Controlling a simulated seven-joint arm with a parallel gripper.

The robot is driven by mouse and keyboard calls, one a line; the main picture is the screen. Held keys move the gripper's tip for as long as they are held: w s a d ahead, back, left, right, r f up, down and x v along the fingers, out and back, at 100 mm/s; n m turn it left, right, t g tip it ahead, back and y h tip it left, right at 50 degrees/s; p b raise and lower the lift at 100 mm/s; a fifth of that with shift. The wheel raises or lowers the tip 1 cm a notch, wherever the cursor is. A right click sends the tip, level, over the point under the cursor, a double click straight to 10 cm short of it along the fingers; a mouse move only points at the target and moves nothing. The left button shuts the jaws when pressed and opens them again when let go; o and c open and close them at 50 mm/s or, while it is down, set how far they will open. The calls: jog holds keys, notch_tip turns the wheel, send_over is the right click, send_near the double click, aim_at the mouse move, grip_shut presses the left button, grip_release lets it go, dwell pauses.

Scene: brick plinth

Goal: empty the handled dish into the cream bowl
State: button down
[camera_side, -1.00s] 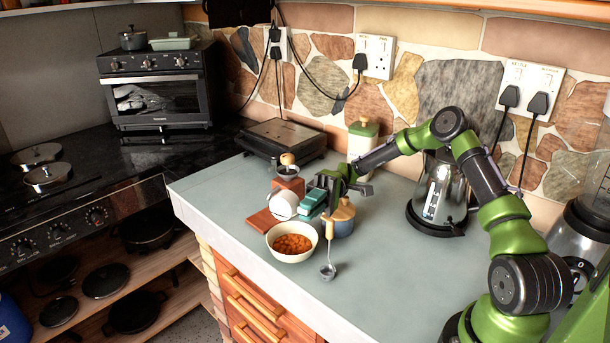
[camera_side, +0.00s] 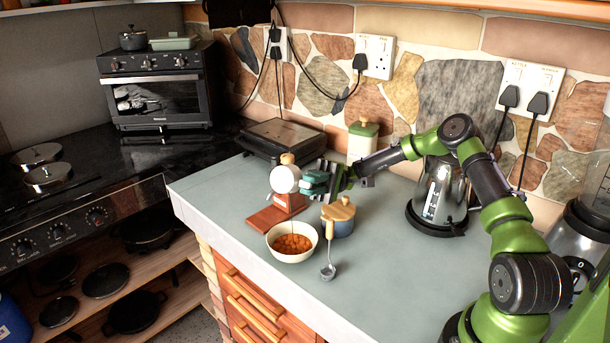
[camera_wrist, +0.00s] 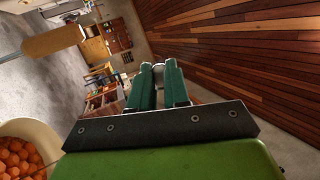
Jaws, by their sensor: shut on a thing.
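The cream bowl (camera_side: 283,256) sits on the counter with orange pieces (camera_side: 292,243) in it. It also shows in the lower left of the wrist view (camera_wrist: 40,130). A white round dish (camera_side: 285,179), apparently the handled dish, is tipped on its side up in front of the reddish brick plinth (camera_side: 272,218), above and behind the bowl. My gripper (camera_side: 312,183) is shut at its right side, apparently on its handle, which the teal fingers (camera_wrist: 158,88) mostly hide. I cannot see into the dish.
A blue pot with a wooden lid (camera_side: 342,228) stands right of the bowl, with a ladle (camera_side: 327,271) before it. A wooden knob (camera_side: 287,158) shows behind the dish. A kettle (camera_side: 437,200) and green-lidded canister (camera_side: 361,140) stand behind.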

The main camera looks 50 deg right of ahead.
notch_tip(320, 180, up, 8)
jog(key=g+y, duration=0.1)
jog(key=y, duration=0.4)
jog(key=a+f+t+h, duration=0.1)
jog(key=f+h, duration=0.3)
jog(key=f, duration=0.2)
jog(key=a+f+t+h, duration=0.1)
jog(key=f+h, duration=0.3)
jog(key=f, duration=0.2)
jog(key=s+a+f+t+h, duration=0.1)
jog(key=f+h, duration=0.4)
jog(key=f, duration=0.1)
jog(key=shift+a+f, duration=0.25)
jog(key=shift+f, duration=0.05)
jog(key=s+a+f+t+h, duration=0.2)
jog(key=a+h, duration=0.7)
jog(key=h, duration=0.5)
jog(key=shift+a+f+t, duration=0.15)
jog(key=shift+a+t, duration=0.25)
jog(key=shift+t, duration=0.2)
